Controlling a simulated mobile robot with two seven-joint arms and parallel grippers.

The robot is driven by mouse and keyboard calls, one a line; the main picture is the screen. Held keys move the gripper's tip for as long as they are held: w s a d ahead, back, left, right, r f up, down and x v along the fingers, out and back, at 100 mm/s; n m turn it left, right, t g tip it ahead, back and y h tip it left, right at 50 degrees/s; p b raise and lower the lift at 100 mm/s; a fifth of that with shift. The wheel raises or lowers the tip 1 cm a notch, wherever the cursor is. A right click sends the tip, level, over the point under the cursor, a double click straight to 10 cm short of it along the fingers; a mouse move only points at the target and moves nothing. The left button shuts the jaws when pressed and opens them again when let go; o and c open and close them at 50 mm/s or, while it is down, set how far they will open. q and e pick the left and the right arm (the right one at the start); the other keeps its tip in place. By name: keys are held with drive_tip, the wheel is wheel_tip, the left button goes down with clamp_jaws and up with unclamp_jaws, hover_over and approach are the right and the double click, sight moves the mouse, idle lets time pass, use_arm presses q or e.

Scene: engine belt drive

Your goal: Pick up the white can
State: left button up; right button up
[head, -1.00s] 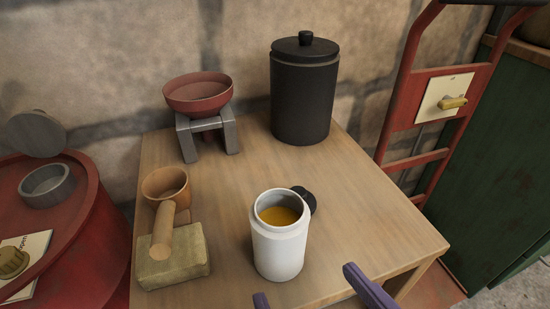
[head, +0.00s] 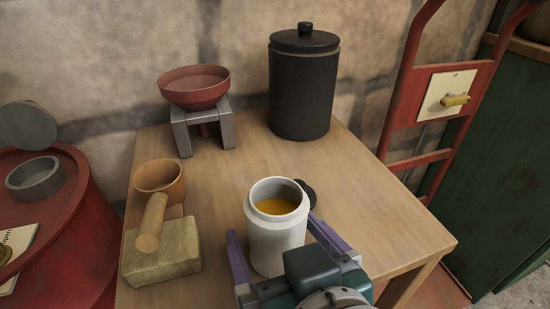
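The white can (head: 277,243) stands upright and open-topped near the front of the wooden table, with amber liquid inside. My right gripper (head: 273,227), with purple fingers and a teal body, reaches in from the bottom, right of centre. Its fingers are spread, one on each side of the can. A small gap shows between the left finger and the can; whether the right finger touches it I cannot tell. The gripper body hides part of the can's lower right. My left gripper is not in view.
A black lid (head: 307,193) lies just behind the can. A wooden mallet-like tool (head: 152,222) rests on a tan block (head: 163,254) at left, by an orange cup (head: 160,178). A red bowl on a grey stand (head: 183,138) and a black canister (head: 302,90) stand behind. The table's right side (head: 385,220) is clear.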

drive_tip(key=c, duration=1.5)
drive_tip(key=shift+r, duration=0.25)
drive_tip(key=shift+c, duration=0.3)
drive_tip(key=shift+r+p, duration=0.85)
drive_tip(key=shift+r, duration=0.35)
wheel_tip(320, 180, up, 17)
drive_tip(key=p, duration=0.7)
drive_tip(key=shift+r, duration=0.1)
